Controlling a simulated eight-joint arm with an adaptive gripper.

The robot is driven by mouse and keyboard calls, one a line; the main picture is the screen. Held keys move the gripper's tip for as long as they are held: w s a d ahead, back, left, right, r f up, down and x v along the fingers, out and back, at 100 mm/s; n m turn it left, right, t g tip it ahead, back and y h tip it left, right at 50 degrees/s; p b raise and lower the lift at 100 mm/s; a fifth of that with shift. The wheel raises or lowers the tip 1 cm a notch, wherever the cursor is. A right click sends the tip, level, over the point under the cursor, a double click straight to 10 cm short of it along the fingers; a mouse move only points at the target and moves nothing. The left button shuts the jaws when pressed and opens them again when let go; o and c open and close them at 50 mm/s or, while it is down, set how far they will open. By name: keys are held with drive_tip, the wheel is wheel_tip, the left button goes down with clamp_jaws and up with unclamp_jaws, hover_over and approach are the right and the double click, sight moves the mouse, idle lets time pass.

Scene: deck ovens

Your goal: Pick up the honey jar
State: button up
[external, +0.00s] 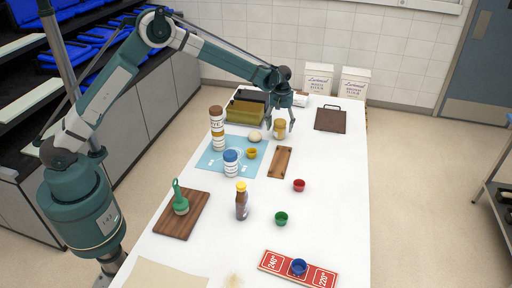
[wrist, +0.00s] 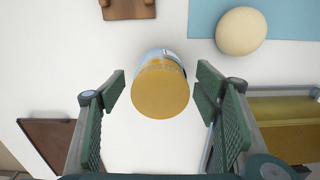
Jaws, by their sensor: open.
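The honey jar (wrist: 160,88) shows from above in the wrist view, with a round golden lid and a pale blue-white side. It stands upright and lies between the two green fingers of my gripper, with a gap on each side. In the external view the jar (external: 280,131) is at the far part of the white table, directly below my gripper (external: 284,121). My gripper is open and empty, pointing down over the jar. The fingers partly hide the jar in the external view. I cannot tell the exact height of the fingertips against the lid.
A dough ball (wrist: 241,31) lies on a blue mat (external: 212,168) near the jar. An olive box (external: 245,114) stands to the left, a dark board (external: 331,120) to the right, and a wooden board (external: 280,162) in front. Several jars and cups stand farther forward.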

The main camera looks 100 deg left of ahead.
sight(280, 131)
drive_tip(key=shift+f, duration=1.85)
drive_tip(key=c, duration=1.3)
drive_tip(key=shift+r, duration=0.15)
drive_tip(key=shift+r, duration=4.9)
